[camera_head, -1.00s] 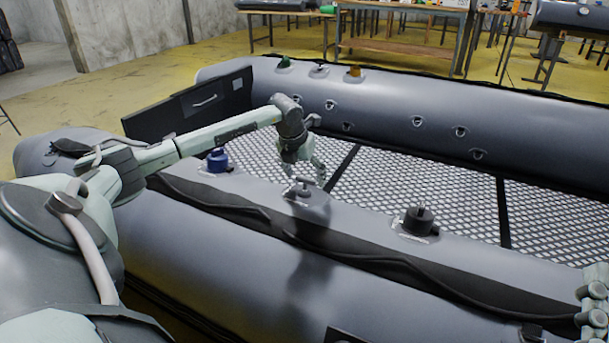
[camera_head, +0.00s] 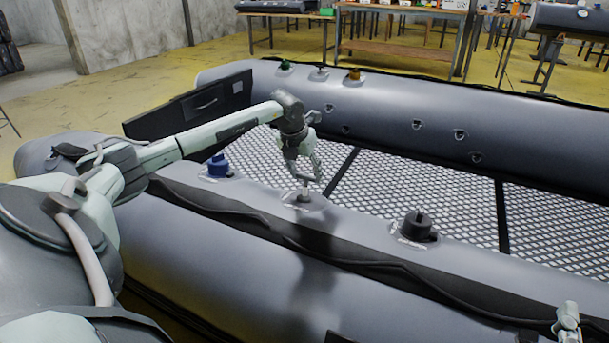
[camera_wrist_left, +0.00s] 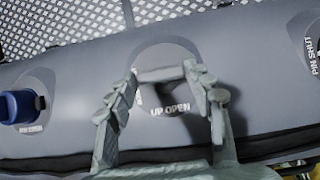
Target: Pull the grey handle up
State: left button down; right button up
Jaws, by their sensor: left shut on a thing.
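The grey handle is a short T-shaped bar on a stem, set in a round grey patch on the near tube of the boat. In the head view its stem (camera_head: 303,191) shows just below my left gripper (camera_head: 306,179). In the left wrist view the handle's crossbar (camera_wrist_left: 160,74) lies between the two fingertips of my left gripper (camera_wrist_left: 163,80), which is shut on it. The words "UP OPEN" show on the patch (camera_wrist_left: 170,110) beside the handle. Part of my right gripper (camera_head: 567,318) shows at the lower right edge; its jaws cannot be made out.
A blue cap (camera_head: 217,165) stands left of the handle and a black valve (camera_head: 418,223) to its right, both on the same tube. The mesh floor (camera_head: 410,185) lies behind it. A dark rope strip (camera_head: 360,262) runs along the near side.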

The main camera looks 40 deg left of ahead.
pick_arm(q)
jog(key=shift+w+r, duration=0.1)
jog(key=shift+r, duration=0.1)
pick_arm(e)
jog(key=shift+d+f+g, duration=0.1)
jog(key=shift+f+g, duration=0.2)
jog(key=shift+f, duration=0.15)
pick_arm(q)
jog(key=c, duration=0.7)
grip_release()
jog(key=shift+r, duration=0.15)
jog(key=shift+c, duration=0.2)
jog(key=shift+o, duration=0.5)
jog(key=v, duration=1.2)
pick_arm(e)
jog(key=shift+r, duration=0.1)
